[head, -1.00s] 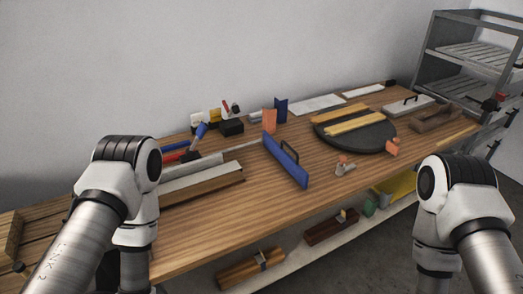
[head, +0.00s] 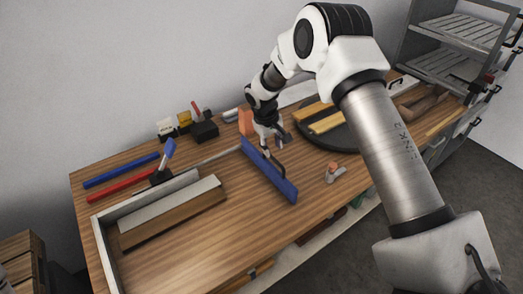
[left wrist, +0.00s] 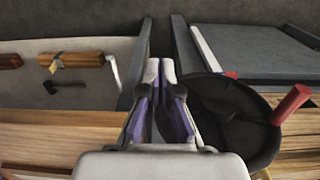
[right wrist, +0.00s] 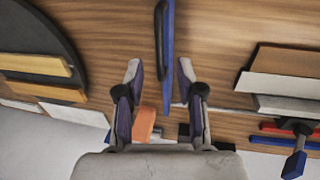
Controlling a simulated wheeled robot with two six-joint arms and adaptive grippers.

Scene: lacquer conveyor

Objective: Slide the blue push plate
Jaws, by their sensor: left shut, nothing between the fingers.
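The blue push plate (head: 272,177) is a long upright blue board with a dark handle, standing on the wooden bench. My right gripper (head: 268,142) is at the far end of the plate in the head view, pointing down. In the right wrist view my right gripper (right wrist: 159,72) is open, and the blue push plate (right wrist: 167,25) runs lengthwise between its spread fingers. I cannot tell whether a finger touches it. My left gripper (left wrist: 160,70) is shut and empty in the left wrist view, away from the plate, and is out of the head view.
A dark round turntable (head: 345,134) with yellow slats lies right of the plate. A grey-topped wooden block (head: 172,212) sits left in a pale frame. An orange block (head: 246,122) stands behind the plate. A dark handwheel with a red handle (left wrist: 290,105) is beside my left gripper.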

